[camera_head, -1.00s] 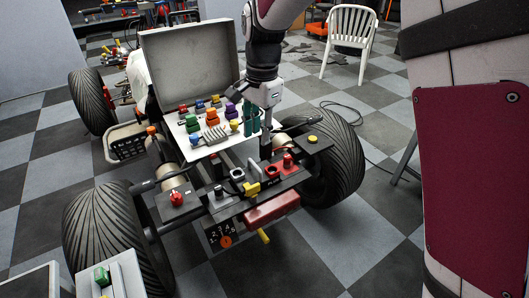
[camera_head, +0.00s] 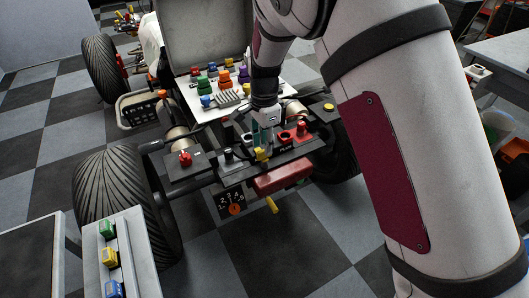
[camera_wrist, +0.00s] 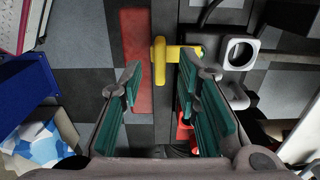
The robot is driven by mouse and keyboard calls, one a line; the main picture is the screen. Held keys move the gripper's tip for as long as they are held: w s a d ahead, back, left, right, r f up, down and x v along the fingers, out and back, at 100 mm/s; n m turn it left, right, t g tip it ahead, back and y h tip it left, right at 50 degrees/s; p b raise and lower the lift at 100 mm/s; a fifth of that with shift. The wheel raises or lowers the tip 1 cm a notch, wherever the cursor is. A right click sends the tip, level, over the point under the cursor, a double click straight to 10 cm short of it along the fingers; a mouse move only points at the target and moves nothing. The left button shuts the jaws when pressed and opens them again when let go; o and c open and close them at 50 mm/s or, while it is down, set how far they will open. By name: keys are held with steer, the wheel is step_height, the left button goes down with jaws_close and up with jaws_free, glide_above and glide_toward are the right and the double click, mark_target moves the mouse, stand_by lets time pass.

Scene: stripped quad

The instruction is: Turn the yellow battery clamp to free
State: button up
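The yellow battery clamp (camera_head: 261,155) sits on the dark front rail of the stripped quad, just above the red block. In the wrist view the clamp (camera_wrist: 159,62) is a T-shaped yellow handle, its crossbar between the fingertips and its stem running right. My gripper (camera_head: 264,132) is over the rail, right at the clamp. In the wrist view my gripper (camera_wrist: 160,80) is open, with green-padded fingers on either side of the crossbar. No grip on the clamp shows. Whether the fingers touch it I cannot tell.
The red block (camera_head: 285,180) hangs under the rail, with a yellow lever (camera_head: 271,205) below it. A red knob (camera_head: 185,158) stands left, red parts (camera_head: 301,131) right. A square white-rimmed socket (camera_wrist: 239,52) lies right of the clamp in the wrist view. A parts tray (camera_head: 222,99) stands behind.

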steer(key=shift+f+b, duration=0.3)
steer(key=shift+f, duration=1.4)
jaws_close()
